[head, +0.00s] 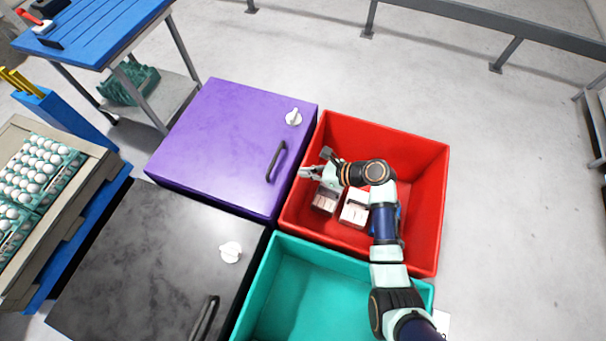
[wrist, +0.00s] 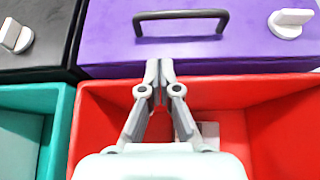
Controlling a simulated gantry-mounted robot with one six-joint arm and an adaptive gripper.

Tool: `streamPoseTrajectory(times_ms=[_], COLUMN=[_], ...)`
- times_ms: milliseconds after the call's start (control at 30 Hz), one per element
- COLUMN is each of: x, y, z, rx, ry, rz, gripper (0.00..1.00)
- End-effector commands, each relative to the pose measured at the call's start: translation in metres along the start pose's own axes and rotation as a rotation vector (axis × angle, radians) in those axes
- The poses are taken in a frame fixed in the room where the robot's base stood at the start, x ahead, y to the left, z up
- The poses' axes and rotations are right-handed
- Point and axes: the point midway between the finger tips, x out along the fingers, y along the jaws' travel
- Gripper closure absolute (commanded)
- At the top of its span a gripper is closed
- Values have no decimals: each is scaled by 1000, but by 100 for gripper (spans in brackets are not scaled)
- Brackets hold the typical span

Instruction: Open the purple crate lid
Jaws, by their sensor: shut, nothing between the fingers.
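The purple crate lid (head: 215,140) lies flat and closed on its crate. It carries a dark bar handle (head: 276,161) near its right edge and a white knob (head: 293,117) at its upper right corner. In the wrist view the handle (wrist: 181,22) is at the top centre and the knob (wrist: 290,22) is to its right. My gripper (head: 313,165) is over the left side of the red crate, to the right of the purple lid and apart from the handle. In the wrist view its fingers (wrist: 159,72) are together, pointing at the lid's edge, with nothing between them.
The open red crate (head: 430,200) holds small white boxes (head: 354,211) below my arm. An open teal crate (head: 262,290) and a closed black crate (head: 150,260) stand nearer. A blue table (head: 105,30) and egg trays (head: 70,185) are at the left.

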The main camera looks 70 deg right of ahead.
Motion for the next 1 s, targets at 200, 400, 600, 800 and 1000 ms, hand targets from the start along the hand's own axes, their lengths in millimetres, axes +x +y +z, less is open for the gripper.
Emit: streamPoseTrajectory(times_ms=[200, 400, 600, 800, 1000], x=[10, 49, 84, 99, 99], y=[0, 1, 1, 1, 1], z=[0, -2, -2, 1, 2], rx=[2, -2, -3, -2, -2], ry=[0, 1, 1, 1, 1], rz=[2, 4, 3, 0, 0], gripper=[100, 100, 100, 100, 100])
